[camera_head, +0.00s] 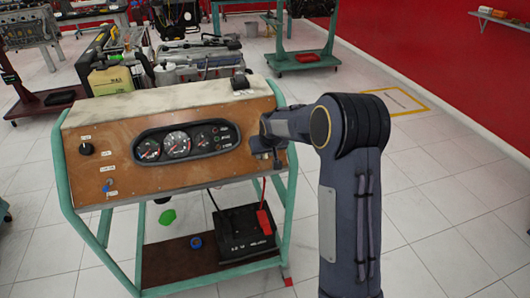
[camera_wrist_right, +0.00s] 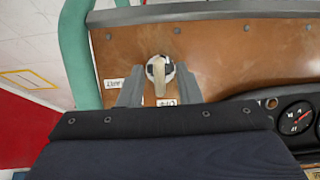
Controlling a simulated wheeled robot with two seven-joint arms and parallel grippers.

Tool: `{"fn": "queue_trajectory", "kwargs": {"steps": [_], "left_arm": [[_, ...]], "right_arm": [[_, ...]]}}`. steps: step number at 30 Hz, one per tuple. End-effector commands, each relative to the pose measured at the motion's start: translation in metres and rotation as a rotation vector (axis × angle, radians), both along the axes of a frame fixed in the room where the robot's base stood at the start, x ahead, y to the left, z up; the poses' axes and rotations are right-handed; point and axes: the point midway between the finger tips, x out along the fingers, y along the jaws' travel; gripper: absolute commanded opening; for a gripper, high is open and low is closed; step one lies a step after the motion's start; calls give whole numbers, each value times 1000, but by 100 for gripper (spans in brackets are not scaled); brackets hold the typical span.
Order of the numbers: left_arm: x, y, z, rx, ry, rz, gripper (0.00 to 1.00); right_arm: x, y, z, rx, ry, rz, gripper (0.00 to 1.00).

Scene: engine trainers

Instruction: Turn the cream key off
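The cream key (camera_wrist_right: 159,79) shows in the right wrist view, set in a round switch on the brown panel (camera_wrist_right: 220,65). Its handle points down toward the gripper in that view. My right gripper (camera_wrist_right: 158,71) has one finger on each side of the key, with a visible gap on both sides, so it is open around it. In the head view my right gripper (camera_head: 270,152) is at the right end of the panel and hides the key. My left gripper is not in view.
White labels (camera_wrist_right: 115,84) sit by the switch. A gauge cluster (camera_head: 187,142) fills the panel's middle, with a black knob (camera_head: 86,149) at left. The panel is on a green frame (camera_head: 72,210); a black battery (camera_head: 243,232) stands below. Floor at right is clear.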

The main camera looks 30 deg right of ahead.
Motion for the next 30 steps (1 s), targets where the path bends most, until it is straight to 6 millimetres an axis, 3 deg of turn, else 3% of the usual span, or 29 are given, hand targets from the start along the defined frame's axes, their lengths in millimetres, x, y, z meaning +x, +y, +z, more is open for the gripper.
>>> {"fn": "queue_trajectory", "kwargs": {"steps": [5, 15, 30], "left_arm": [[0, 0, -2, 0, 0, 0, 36], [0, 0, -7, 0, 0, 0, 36], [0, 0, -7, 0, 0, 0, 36]], "right_arm": [[-7, 2, 13, 0, -3, 1, 31], [-33, 9, 60, 0, -3, 1, 31], [-38, 9, 67, 0, 1, 0, 31]]}}
